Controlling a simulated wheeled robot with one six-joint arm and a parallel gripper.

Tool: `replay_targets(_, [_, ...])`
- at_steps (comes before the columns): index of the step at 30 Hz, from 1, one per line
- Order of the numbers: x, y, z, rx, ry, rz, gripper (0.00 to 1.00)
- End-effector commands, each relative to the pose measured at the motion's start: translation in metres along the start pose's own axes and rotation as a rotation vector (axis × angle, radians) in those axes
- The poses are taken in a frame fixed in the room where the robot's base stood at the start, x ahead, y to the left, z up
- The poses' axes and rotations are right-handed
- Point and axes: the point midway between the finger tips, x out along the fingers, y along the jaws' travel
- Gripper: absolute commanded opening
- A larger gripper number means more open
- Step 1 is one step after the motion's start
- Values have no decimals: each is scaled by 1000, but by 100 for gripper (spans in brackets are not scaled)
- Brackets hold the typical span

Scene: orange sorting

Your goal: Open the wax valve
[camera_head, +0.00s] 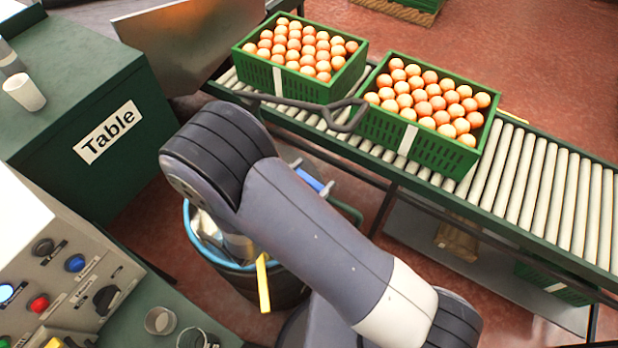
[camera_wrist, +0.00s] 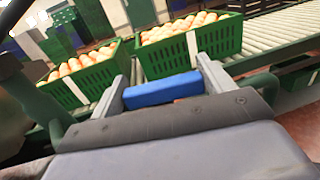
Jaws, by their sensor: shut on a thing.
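A blue bar-shaped handle (camera_wrist: 163,90), apparently that of the wax valve, lies crosswise between the fingers of my gripper (camera_wrist: 165,88) in the wrist view. My gripper is shut on it, with a grey finger at each end. In the head view a part of the blue handle (camera_head: 309,180) shows just right of my arm, near a dark green curved pipe (camera_head: 347,211). My arm hides most of the gripper and whatever the handle is fixed to. No label on the handle can be read.
Two green crates of oranges (camera_head: 300,88) (camera_head: 440,150) sit on the roller conveyor (camera_head: 540,190) behind. A button panel (camera_head: 60,285) and a green table (camera_head: 85,120) are at left.

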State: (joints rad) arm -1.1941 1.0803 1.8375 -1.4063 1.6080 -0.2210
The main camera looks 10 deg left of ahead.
Motion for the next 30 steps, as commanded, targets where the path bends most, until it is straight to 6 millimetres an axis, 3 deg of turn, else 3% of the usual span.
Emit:
replay_targets(7, [1, 0, 0, 1, -3, 149, 54])
replay_targets(18, [1, 1, 0, 1, -1, 171, 54])
replay_targets(19, [1, 1, 0, 1, -1, 171, 79])
replay_targets(26, [1, 0, 0, 1, 0, 169, 98])
replay_targets(30, [1, 0, 0, 1, 0, 168, 98])
